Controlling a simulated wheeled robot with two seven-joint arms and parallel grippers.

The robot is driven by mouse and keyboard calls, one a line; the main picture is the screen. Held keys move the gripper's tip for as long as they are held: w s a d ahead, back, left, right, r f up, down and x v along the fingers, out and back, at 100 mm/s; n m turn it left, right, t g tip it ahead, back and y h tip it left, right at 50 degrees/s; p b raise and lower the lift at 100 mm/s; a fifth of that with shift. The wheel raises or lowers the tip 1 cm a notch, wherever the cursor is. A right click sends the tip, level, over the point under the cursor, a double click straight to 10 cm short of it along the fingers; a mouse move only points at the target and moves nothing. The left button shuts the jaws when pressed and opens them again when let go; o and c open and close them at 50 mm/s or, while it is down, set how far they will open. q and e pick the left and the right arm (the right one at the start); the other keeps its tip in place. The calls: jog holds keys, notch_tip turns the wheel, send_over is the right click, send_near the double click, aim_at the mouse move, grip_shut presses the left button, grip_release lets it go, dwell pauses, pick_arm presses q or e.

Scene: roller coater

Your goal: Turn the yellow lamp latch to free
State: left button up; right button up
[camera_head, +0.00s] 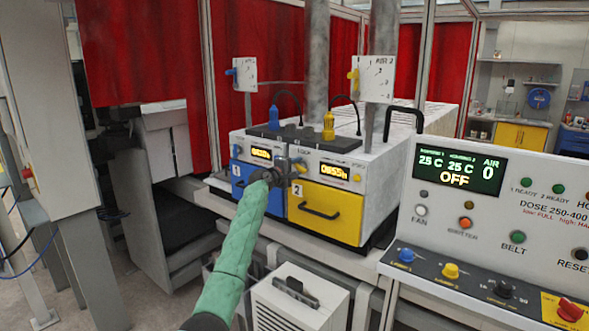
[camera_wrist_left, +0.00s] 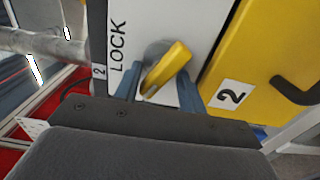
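The yellow lamp latch (camera_wrist_left: 166,70) shows in the left wrist view as a slanted yellow handle on a pale panel, beside the word LOCK (camera_wrist_left: 118,45). My left gripper (camera_wrist_left: 160,92) is open, with one blue finger on each side of the latch. I cannot tell whether either finger touches it. In the head view my left gripper (camera_head: 281,172) is at the front of the white lamp unit (camera_head: 390,160), between the blue drawer (camera_head: 258,187) and the yellow drawer (camera_head: 325,212). The latch is hidden there behind the gripper. My right gripper is not in view.
The yellow drawer's black handle (camera_wrist_left: 297,90) is right of the latch. Yellow (camera_head: 328,125) and blue (camera_head: 274,117) plugs stand on top of the unit. A control panel (camera_head: 480,225) reading OFF is at the right. A white box (camera_head: 300,300) stands below the drawers.

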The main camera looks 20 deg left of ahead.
pick_arm(q)
jog(key=shift+f, duration=0.15)
jog(key=shift+w+a, duration=0.1)
jog(key=shift+a, duration=0.25)
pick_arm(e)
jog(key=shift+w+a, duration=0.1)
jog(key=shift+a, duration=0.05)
